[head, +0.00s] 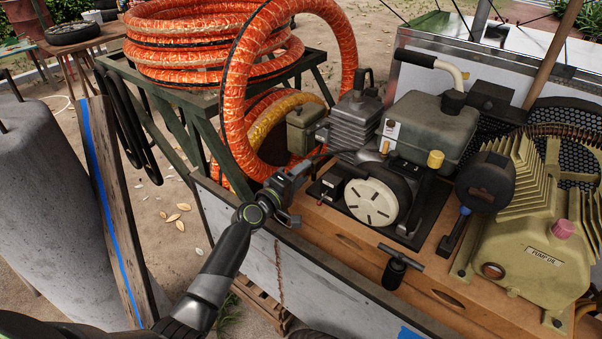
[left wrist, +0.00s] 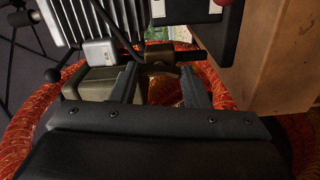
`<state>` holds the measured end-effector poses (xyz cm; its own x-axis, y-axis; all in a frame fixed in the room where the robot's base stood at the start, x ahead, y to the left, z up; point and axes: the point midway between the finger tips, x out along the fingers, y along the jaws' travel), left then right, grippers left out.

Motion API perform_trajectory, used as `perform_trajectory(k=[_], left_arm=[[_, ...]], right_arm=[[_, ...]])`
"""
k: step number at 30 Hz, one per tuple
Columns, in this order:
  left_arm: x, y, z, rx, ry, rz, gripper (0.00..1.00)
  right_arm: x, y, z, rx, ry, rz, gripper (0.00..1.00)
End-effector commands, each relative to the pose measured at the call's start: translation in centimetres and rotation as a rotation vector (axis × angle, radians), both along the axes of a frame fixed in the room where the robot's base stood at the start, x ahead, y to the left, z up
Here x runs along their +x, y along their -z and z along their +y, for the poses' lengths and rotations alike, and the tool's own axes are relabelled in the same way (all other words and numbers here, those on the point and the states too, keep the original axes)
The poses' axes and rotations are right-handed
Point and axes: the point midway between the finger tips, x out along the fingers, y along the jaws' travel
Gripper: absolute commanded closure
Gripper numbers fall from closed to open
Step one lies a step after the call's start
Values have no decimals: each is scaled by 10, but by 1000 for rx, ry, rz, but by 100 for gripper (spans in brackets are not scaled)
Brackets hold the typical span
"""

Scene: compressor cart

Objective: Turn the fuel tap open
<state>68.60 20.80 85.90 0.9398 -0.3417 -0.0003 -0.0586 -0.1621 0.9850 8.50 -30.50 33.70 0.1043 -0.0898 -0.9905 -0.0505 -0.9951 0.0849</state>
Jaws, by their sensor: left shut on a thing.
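The fuel tap (left wrist: 158,68) shows in the left wrist view as a small brass-brown body with a dark stub to its right, under the finned engine block. My left gripper (head: 298,172) reaches in from the left at the engine's near left side. In the left wrist view its two fingers (left wrist: 160,85) stand on either side of the tap, shut on it. In the head view the gripper hides the tap, and I cannot tell the lever's angle. The engine (head: 358,118) carries a grey-green fuel tank (head: 430,130). My right gripper is not in view.
A small black switch box (head: 331,187) sits close right of the gripper. The cream recoil cover (head: 370,203), a black T-handle (head: 400,264) and the tan pump (head: 535,235) stand on the wooden deck. Orange hose (head: 237,95) loops close behind the gripper.

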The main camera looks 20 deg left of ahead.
Motion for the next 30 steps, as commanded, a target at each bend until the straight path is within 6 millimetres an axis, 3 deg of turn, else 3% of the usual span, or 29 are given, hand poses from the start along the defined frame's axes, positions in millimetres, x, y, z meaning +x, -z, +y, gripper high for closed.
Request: perform_trajectory(k=[12, 28, 29, 30], left_arm=[[0, 1, 0, -159, -1, 60, 81], [0, 1, 0, -180, -1, 67, 81], [0, 1, 0, -180, -1, 67, 54], [0, 1, 0, -179, -1, 67, 49]], right_arm=[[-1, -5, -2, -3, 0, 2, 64], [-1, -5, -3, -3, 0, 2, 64], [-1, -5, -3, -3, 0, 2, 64], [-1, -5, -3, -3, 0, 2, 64]])
